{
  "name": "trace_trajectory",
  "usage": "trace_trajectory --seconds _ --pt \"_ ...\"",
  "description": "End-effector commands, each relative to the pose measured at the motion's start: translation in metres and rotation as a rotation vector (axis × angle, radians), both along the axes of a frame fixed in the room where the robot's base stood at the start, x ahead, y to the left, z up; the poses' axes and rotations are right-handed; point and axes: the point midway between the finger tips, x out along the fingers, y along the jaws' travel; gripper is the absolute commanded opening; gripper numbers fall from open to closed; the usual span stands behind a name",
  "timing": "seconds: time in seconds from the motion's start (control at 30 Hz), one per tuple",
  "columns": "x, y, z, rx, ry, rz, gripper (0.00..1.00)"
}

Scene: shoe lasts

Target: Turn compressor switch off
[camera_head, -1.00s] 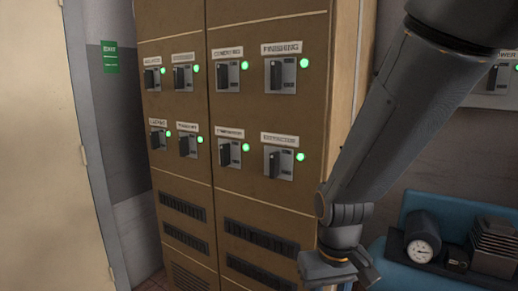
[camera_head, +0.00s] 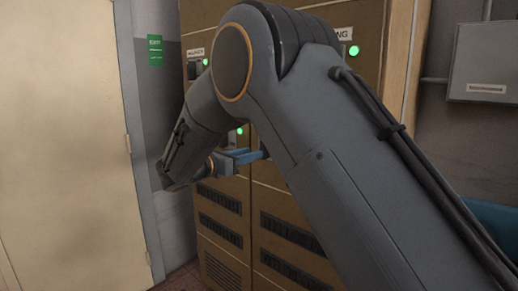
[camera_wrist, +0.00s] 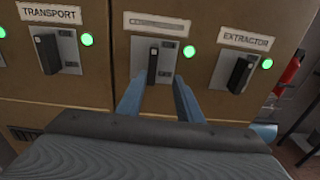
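The compressor switch (camera_wrist: 152,64) is a black upright handle on a grey plate, in the middle of the wrist view. Its label (camera_wrist: 158,23) is pale and hard to read there. A green lamp (camera_wrist: 189,51) glows beside it. My gripper (camera_wrist: 159,85) is open, with one blue finger below left of the handle and the other below right. The handle stands between the finger lines, and I cannot tell whether they touch it. In the head view my gripper (camera_head: 250,156) is at the cabinet front, and my arm hides the compressor switch.
In the wrist view, the transport switch (camera_wrist: 47,53) is to the left and the extractor switch (camera_wrist: 238,73) to the right, both with green lamps. A red object (camera_wrist: 290,73) is at far right. In the head view, a grey wall box (camera_head: 482,60) is right of the cabinet (camera_head: 222,262).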

Motion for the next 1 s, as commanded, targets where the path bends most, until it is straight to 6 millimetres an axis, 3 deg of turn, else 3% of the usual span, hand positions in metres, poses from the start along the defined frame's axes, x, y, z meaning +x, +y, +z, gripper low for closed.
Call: trace_trajectory --seconds 0.03,0.13,0.6,1.0 --pt "0.001 0.009 0.004 -0.023 -0.012 0.013 0.33" --pt "0.007 0.013 0.009 -0.043 -0.024 0.024 0.33" --pt "0.056 -0.027 0.010 -0.041 -0.024 0.023 0.33" --pt "0.064 -0.032 0.009 -0.041 -0.023 0.024 0.33"
